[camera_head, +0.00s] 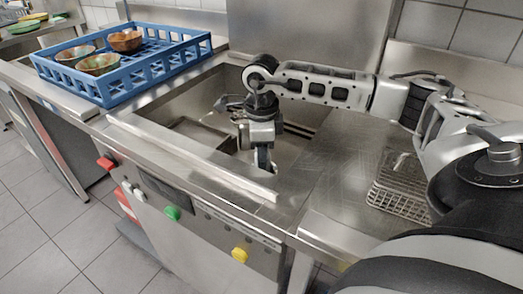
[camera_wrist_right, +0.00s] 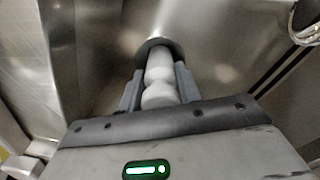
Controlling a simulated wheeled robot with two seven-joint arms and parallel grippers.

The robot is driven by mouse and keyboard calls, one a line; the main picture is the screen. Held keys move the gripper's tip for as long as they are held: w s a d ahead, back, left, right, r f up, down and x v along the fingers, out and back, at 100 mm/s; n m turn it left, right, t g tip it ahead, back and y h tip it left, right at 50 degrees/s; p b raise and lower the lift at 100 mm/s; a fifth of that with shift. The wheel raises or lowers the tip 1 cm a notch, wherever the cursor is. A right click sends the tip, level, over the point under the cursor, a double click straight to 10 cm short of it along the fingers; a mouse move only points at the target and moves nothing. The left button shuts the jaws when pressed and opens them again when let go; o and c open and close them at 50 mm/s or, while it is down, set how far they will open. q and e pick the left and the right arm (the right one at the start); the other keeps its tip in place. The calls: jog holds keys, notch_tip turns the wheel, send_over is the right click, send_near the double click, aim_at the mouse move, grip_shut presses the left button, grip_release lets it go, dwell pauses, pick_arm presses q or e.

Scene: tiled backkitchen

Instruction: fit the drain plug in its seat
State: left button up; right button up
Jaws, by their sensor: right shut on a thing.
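My right gripper (camera_head: 263,160) reaches down into the steel sink basin, near its front wall. In the right wrist view the gripper (camera_wrist_right: 158,82) is shut on the drain plug (camera_wrist_right: 159,65), with one finger on each side. The plug has a pale, rounded, knobbed stem and a dark round rim at its far end. Its underside is hidden, and I cannot tell whether it touches the metal beyond. I cannot make out the plug in the head view. The seat is not clearly visible. My left gripper is not in view.
A blue crate (camera_head: 104,87) with several bowls stands left of the sink. A wire basket (camera_head: 398,203) is on the right counter. The basin's front rim (camera_head: 200,152) runs close to the gripper. A shiny curved metal part (camera_wrist_right: 304,28) shows at the wrist view's upper right.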

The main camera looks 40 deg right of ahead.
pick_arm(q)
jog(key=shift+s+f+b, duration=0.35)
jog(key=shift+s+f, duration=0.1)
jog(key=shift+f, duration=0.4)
pick_arm(e)
jog(key=shift+f, duration=0.4)
jog(key=o, duration=1.6)
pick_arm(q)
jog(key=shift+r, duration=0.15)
pick_arm(e)
jog(key=shift+r, duration=0.15)
jog(key=shift+r+p, duration=2.7)
jog(key=shift+r, duration=0.8)
jog(key=shift+r+p, duration=0.3)
jog(key=shift+r, duration=0.1)
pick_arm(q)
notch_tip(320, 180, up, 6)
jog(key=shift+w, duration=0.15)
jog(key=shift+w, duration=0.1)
